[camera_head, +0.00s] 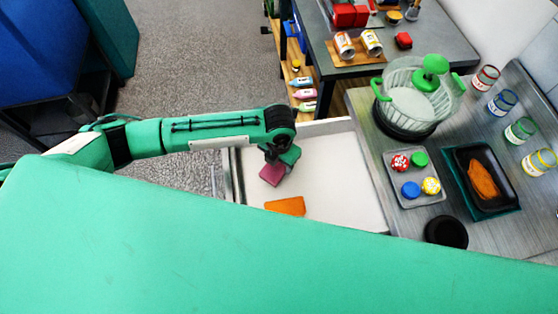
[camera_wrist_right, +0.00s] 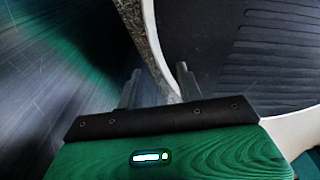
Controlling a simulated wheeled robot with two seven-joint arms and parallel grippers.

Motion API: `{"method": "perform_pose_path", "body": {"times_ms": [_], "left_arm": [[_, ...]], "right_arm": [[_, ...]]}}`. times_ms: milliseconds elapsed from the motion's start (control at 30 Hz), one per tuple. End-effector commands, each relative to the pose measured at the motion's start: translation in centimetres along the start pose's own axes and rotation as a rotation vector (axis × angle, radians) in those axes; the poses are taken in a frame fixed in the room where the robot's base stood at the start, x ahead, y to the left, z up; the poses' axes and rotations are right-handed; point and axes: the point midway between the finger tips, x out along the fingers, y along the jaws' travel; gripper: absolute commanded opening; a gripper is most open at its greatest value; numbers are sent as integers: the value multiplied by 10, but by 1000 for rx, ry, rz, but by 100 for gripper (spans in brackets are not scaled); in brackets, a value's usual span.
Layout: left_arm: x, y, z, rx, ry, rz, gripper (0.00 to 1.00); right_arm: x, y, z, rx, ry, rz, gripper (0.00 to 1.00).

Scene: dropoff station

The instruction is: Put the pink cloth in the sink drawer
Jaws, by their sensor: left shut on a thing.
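The pink cloth (camera_head: 272,174) is in my left gripper (camera_head: 278,165), whose fingers are partly hidden by the wrist. The gripper is shut on the cloth and points down over the white open drawer (camera_head: 335,170). I cannot tell whether the cloth touches the drawer floor. An orange cloth (camera_head: 285,206) lies in the drawer, just below the pink one in the picture. My right gripper (camera_wrist_right: 159,85) shows only in the right wrist view, with its two fingers apart and nothing between them.
Right of the drawer, the counter holds a clear basket with green handles (camera_head: 420,88), a tray of colored lids (camera_head: 415,178), a black tray with an orange item (camera_head: 484,178) and several jars. A dark table (camera_head: 440,45) stands behind. The drawer's right half is bare.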

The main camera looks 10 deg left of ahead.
Motion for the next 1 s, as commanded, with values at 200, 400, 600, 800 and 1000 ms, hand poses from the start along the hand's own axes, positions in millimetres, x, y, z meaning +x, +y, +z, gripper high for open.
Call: {"method": "perform_pose_path", "body": {"times_ms": [200, 400, 600, 800, 1000], "left_arm": [[11, 0, 0, 0, -1, 1, 32], [14, 0, 0, 0, -1, 1, 32], [15, 0, 0, 0, -1, 1, 75], [15, 0, 0, 0, -1, 1, 75], [6, 0, 1, 0, -3, 1, 75]], "right_arm": [[-1, 0, 0, 0, 0, 0, 36], [0, 2, 0, -1, 0, 2, 36], [0, 4, 1, -2, -1, 5, 36], [0, 5, 1, -2, -1, 5, 36], [0, 5, 1, -2, -1, 5, 36]]}}
